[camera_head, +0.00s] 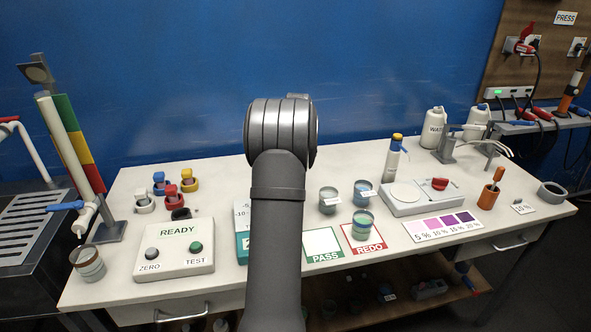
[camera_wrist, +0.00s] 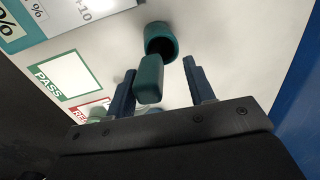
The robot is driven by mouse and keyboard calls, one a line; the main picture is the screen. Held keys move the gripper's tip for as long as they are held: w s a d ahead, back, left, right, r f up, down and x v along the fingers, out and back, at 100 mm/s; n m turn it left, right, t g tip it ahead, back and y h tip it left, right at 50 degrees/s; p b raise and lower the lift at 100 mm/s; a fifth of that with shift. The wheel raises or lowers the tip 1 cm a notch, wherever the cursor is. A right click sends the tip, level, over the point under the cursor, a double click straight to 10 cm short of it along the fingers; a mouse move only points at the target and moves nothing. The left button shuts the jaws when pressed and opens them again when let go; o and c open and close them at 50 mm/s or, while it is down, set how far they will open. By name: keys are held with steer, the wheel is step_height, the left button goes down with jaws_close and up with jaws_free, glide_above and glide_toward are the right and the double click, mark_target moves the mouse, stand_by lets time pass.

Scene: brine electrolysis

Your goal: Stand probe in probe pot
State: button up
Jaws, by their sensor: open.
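The probe, with a teal block-shaped handle (camera_wrist: 149,80), shows in the wrist view in front of the teal round probe pot (camera_wrist: 162,36). The handle's far end overlaps the pot's dark mouth, and the probe looks to be standing in it, tilted in the picture. Its lower part is hidden. My gripper (camera_wrist: 161,84) is open, with one blue finger on each side of the handle. The handle is nearer the left finger; I cannot tell whether they touch. In the head view my arm hides the probe, pot and gripper.
A READY box (camera_head: 173,246) stands at the left. PASS (camera_head: 323,244) and REDO (camera_head: 365,240) cards lie right of my arm, with several small cups nearby. A scale (camera_head: 420,197) and orange pot (camera_head: 488,197) stand further right. The blue wall (camera_head: 200,80) is behind.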

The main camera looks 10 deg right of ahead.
step_height(320, 180, up, 15)
steer(key=s, duration=0.2)
steer(key=shift+f, duration=0.15)
stand_by(0.3)
steer(key=f, duration=0.5)
steer(key=w+f, duration=0.1)
steer(key=f, duration=0.5)
steer(key=w+f, duration=0.1)
steer(key=f, duration=0.5)
steer(key=shift+w, duration=0.1)
steer(key=shift+r, duration=0.25)
steer(key=shift+f, duration=0.1)
step_height(320, 180, up, 16)
steer(key=s, duration=0.2)
steer(key=f, duration=0.5)
steer(key=w+f, duration=0.1)
steer(key=f, duration=0.5)
steer(key=w+f, duration=0.1)
steer(key=f, duration=0.4)
steer(key=shift+f, duration=0.4)
step_height(320, 180, up, 13)
steer(key=shift+s+f, duration=0.15)
steer(key=shift+f, duration=0.05)
steer(key=s+d+f, duration=0.1)
steer(key=s+d, duration=0.2)
steer(key=d, duration=1)
steer(key=shift+d+h, duration=0.2)
steer(key=shift+h, duration=0.2)
